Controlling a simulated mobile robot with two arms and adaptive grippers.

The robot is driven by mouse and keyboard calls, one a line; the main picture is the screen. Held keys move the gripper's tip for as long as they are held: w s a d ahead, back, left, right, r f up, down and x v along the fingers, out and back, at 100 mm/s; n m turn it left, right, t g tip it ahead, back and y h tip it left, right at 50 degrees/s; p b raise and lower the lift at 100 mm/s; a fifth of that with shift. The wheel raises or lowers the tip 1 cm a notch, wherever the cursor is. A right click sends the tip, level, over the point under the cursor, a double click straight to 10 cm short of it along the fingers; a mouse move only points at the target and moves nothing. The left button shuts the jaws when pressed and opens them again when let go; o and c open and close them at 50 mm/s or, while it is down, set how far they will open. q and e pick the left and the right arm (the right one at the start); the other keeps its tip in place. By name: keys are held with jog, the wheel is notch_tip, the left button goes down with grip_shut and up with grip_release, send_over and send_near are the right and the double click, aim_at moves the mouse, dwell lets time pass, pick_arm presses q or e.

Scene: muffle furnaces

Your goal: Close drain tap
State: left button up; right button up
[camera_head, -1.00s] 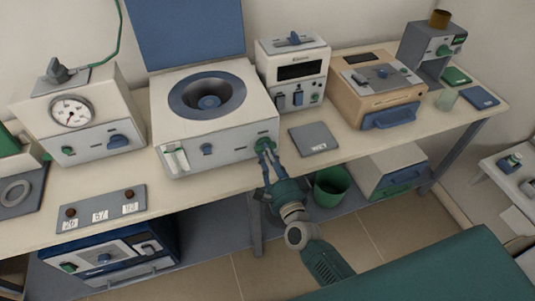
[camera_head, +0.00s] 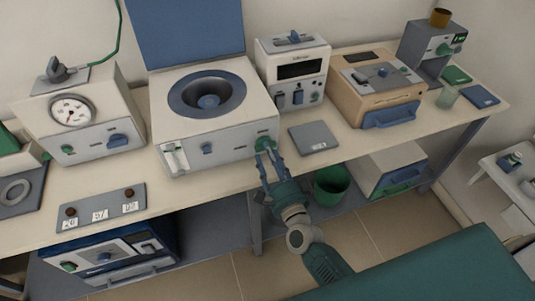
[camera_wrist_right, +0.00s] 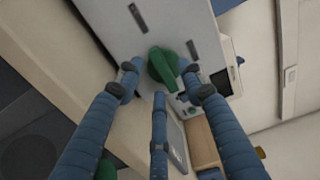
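The drain tap appears to be the green knob (camera_head: 263,141) at the right end of the white centrifuge-like unit's front (camera_head: 225,147). In the right wrist view the green knob (camera_wrist_right: 163,66) has a raised grip bar. My right gripper (camera_head: 266,148) is in front of the knob, its blue fingers reaching up to it. In the wrist view the right gripper (camera_wrist_right: 160,78) is open, with fingertips to the left and right of the knob and a third finger below it. Whether any finger touches the knob cannot be told. My left gripper is not in view.
A grey plate (camera_head: 314,138) lies right of the knob, beside a tan unit (camera_head: 375,92). A green bucket (camera_head: 331,186) and a white drawer box (camera_head: 390,172) stand below the bench. A dial unit (camera_head: 75,125) stands to the left.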

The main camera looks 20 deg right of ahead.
jog(key=s, duration=1.1)
jog(key=shift+d, duration=0.2)
